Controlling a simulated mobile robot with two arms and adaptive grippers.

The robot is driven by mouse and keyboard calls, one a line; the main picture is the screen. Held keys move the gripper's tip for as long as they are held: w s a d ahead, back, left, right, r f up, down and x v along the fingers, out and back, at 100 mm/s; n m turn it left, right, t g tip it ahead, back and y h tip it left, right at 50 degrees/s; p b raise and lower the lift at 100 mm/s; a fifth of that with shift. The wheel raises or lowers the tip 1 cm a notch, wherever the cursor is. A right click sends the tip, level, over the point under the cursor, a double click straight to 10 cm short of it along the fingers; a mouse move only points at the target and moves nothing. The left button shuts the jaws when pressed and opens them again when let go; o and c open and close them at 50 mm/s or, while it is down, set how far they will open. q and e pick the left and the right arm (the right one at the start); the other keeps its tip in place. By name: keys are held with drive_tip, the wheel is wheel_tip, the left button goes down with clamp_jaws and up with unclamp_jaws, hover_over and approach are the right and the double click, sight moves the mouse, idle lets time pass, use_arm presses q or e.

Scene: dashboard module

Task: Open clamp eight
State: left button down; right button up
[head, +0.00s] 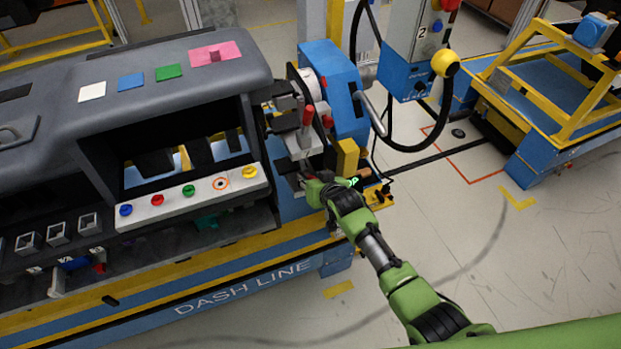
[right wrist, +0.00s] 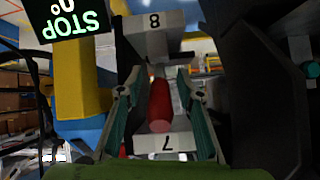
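The grey clamp block labelled 8 (right wrist: 154,38) shows upside down at the top middle of the right wrist view. A block labelled 7 (right wrist: 178,146) shows lower down. A red handle (right wrist: 160,105) lies between them, its rounded end towards the camera; I cannot tell which block it belongs to. My right gripper (right wrist: 158,88) is open, with one finger on each side of the red handle and gaps visible. In the head view my right gripper (head: 308,182) is low at the clamp stack, below an upright red handle (head: 307,117). My left gripper is not in view.
The grey dashboard (head: 140,70) fills the left, with a coloured button strip (head: 190,198). A yellow block (head: 347,157) stands close to the right of my gripper. A blue control box (head: 404,78) and blue-yellow cart (head: 560,110) stand further right. Open floor lies at lower right.

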drive_tip(key=v, duration=1.2)
